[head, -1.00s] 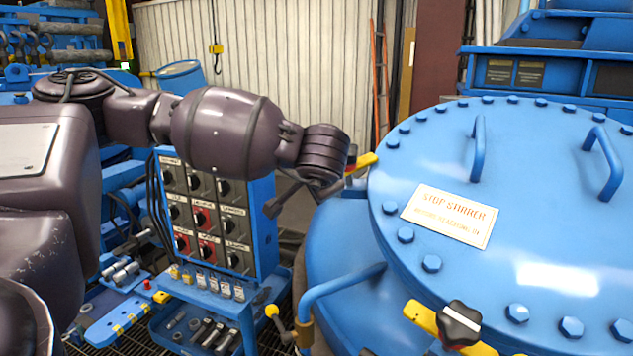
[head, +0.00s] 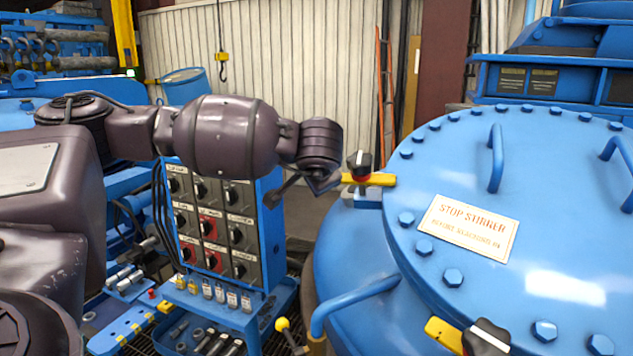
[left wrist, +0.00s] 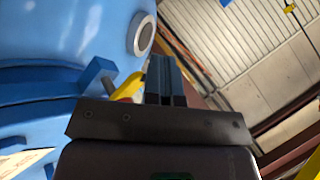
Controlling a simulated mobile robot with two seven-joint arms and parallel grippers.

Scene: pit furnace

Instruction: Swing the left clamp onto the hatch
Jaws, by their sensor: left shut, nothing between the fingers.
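The hatch (head: 470,180) is a large round blue lid with bolts around its rim, at the right of the head view. The left clamp (head: 378,180) is a yellow bar with a black knob at the lid's left edge. Its bar points right, towards the rim; I cannot tell whether its end lies over the lid. My right gripper is out of view.
A second yellow clamp (head: 445,334) with a black knob is at the lid's near edge. Two blue handles (head: 496,158) and a sign (head: 468,228) are on the lid. A control panel (head: 212,225) stands below my left arm, and a blue pipe (head: 350,302) curves beside the vessel.

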